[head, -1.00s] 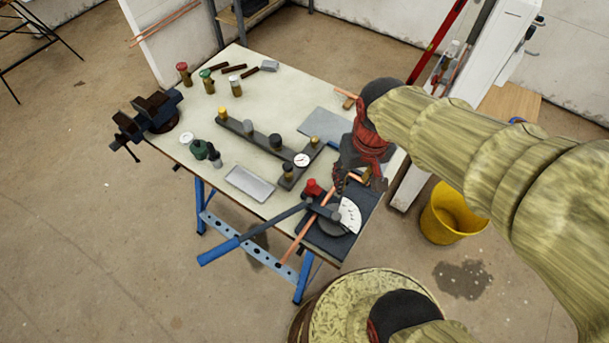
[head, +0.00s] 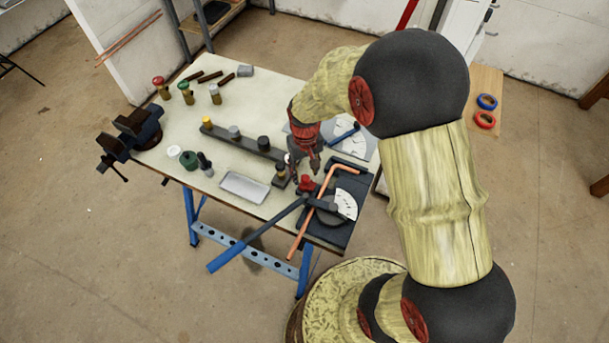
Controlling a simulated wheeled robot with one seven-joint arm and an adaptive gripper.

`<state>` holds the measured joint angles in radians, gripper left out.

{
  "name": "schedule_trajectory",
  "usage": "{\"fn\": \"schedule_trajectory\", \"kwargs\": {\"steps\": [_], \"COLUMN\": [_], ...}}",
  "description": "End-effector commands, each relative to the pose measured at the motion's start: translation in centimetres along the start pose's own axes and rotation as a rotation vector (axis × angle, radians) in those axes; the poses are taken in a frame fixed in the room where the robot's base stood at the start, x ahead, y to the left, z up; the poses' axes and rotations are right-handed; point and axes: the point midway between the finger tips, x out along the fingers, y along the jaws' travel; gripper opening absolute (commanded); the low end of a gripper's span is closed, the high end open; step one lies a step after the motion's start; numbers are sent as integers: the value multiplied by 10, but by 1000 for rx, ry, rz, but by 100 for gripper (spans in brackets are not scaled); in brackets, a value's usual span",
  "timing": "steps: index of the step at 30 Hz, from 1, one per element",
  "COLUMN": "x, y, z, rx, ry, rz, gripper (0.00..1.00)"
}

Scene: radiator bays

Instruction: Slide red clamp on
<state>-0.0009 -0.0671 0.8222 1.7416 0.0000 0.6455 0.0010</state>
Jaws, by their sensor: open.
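A small red part (head: 307,184), likely the red clamp, is at the bender beside the copper pipe. The copper pipe (head: 312,212) lies across the bender (head: 345,204), with its upper end bent to the right. The bender has a white scale plate and a long blue-handled lever (head: 240,246). My gripper (head: 305,174) is open and empty, pointing down just above and behind the red part. I cannot tell if its fingers touch anything. The gripper partly hides the right end of the dark bar behind it.
A grey tray (head: 244,187) lies left of the bender. A dark bar with several fittings (head: 240,138) stands behind it. A vise (head: 132,138) is on the table's left edge. A grey plate with a second scale (head: 352,141) lies behind the bender. Bare tabletop shows at back centre.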

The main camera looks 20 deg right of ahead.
Motion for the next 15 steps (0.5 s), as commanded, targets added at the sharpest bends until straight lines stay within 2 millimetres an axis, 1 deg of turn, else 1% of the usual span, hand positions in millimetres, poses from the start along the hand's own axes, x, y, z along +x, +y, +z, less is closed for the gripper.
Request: {"fn": "schedule_trajectory", "kwargs": {"steps": [1, 6, 15], "x": [8, 21, 23], "y": [0, 0, 0], "z": [0, 0, 0], "rx": [0, 0, 0], "ry": [-2, 0, 1], "rz": [0, 0, 0], "gripper": [41, 41, 41]}}
